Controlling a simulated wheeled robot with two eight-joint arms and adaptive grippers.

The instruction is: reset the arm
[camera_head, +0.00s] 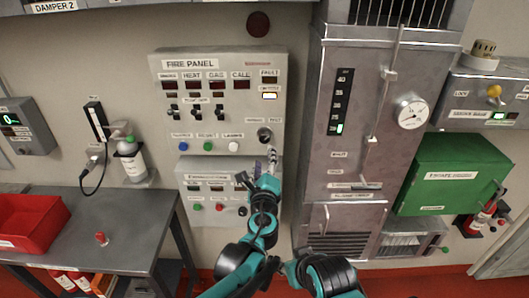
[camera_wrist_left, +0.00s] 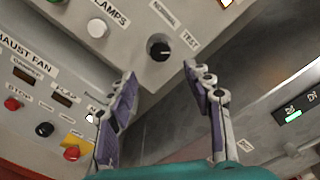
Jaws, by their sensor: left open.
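My left arm (camera_head: 264,222) is teal and black and reaches up from the bottom middle in the head view. My left gripper (camera_head: 258,173) is in front of the lower right part of the wall panels, below a black rotary knob (camera_head: 264,135). In the left wrist view, my left gripper (camera_wrist_left: 160,74) is open and empty, with its two purple-grey fingers apart. The knob (camera_wrist_left: 159,48), labelled NORMAL and TEST, shows just beyond the fingertips, with a gap between them in the picture. My right gripper is not in view.
The fire panel (camera_head: 218,120) is above the exhaust fan panel (camera_head: 190,190). A tall metal cabinet (camera_head: 370,75) stands close on the right, and a green box (camera_head: 455,192) beyond it. A grey table (camera_head: 120,235) with a red bin (camera_head: 30,225) is at left.

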